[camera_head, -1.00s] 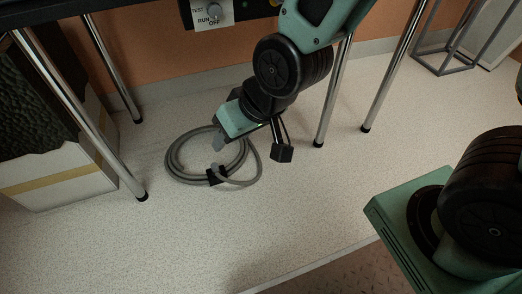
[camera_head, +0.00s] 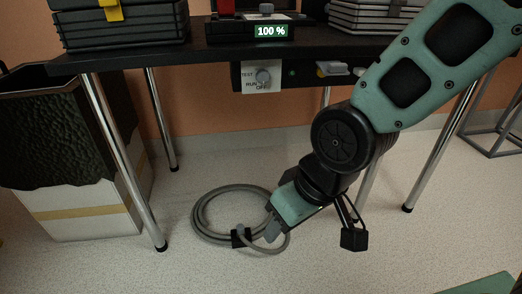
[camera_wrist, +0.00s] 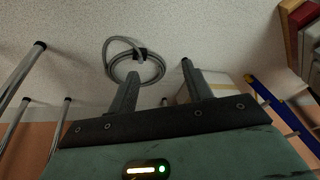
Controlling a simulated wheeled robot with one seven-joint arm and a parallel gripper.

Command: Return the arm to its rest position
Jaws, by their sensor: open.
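My gripper (camera_head: 271,226) is at the end of my green and black arm, low beside the right side of a coiled grey cable (camera_head: 205,232) in the head view. In the wrist view my gripper (camera_wrist: 160,82) has its two grey fingers spread apart with nothing between them. The coiled cable (camera_wrist: 112,70) lies on the floor beyond the fingertips there, with a gap to them. A black clip or tie (camera_head: 240,238) sits on the coil.
A black table (camera_head: 220,50) on metal legs stands behind, bearing black cases (camera_head: 125,28) and a display reading 100 % (camera_head: 271,31). A switch panel (camera_head: 263,77) hangs under its edge. A white box (camera_head: 85,212) stands left. A grey frame (camera_head: 490,140) stands right. Floor in front is clear.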

